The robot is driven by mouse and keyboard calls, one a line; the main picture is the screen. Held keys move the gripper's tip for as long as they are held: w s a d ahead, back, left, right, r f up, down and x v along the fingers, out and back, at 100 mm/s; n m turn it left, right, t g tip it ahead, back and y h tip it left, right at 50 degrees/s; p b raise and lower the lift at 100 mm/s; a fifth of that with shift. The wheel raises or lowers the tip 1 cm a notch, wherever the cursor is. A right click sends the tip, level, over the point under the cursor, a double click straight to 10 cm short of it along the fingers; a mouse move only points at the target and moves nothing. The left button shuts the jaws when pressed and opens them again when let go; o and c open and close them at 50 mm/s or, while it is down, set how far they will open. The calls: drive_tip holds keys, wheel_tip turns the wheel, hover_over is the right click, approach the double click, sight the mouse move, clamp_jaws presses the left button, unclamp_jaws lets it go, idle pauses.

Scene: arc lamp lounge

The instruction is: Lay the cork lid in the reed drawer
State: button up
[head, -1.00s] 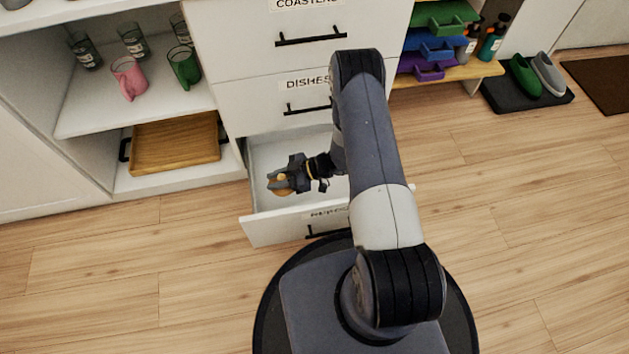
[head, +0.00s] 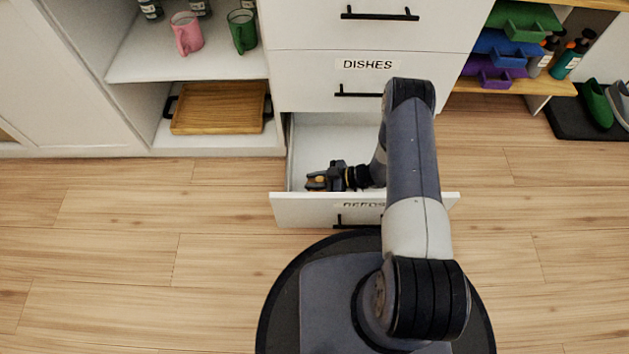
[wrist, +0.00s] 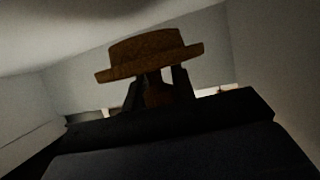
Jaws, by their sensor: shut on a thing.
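The cork lid (wrist: 150,55) is brown, with a wide brim and a knob. In the wrist view its knob sits between the two fingers of my gripper (wrist: 158,88), which is shut on it. In the head view my gripper (head: 318,182) is low inside the open reed drawer (head: 300,210), close behind its front panel. The lid is mostly hidden there by the gripper and the panel. The drawer's label is partly readable, and my arm covers its right part. I cannot tell whether the lid touches the drawer floor.
The dishes drawer (head: 368,65) above is closed. A wooden tray (head: 218,108) lies on the low shelf at left, below a pink mug (head: 187,34) and a green mug (head: 242,32). Colored bins (head: 505,45) and bottles stand at right. The floor in front is clear.

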drive_tip(key=shift+f+b, duration=0.35)
drive_tip(key=shift+b, duration=0.15)
drive_tip(key=shift+f+b, duration=0.2)
drive_tip(key=shift+b, duration=0.1)
drive_tip(key=o, duration=1)
drive_tip(key=shift+r, duration=0.1)
drive_tip(key=shift+r+p, duration=0.45)
drive_tip(key=shift+p, duration=0.2)
drive_tip(key=shift+p+v, duration=1.75)
drive_tip(key=shift+v, duration=4.3)
drive_tip(key=shift+w, duration=0.1)
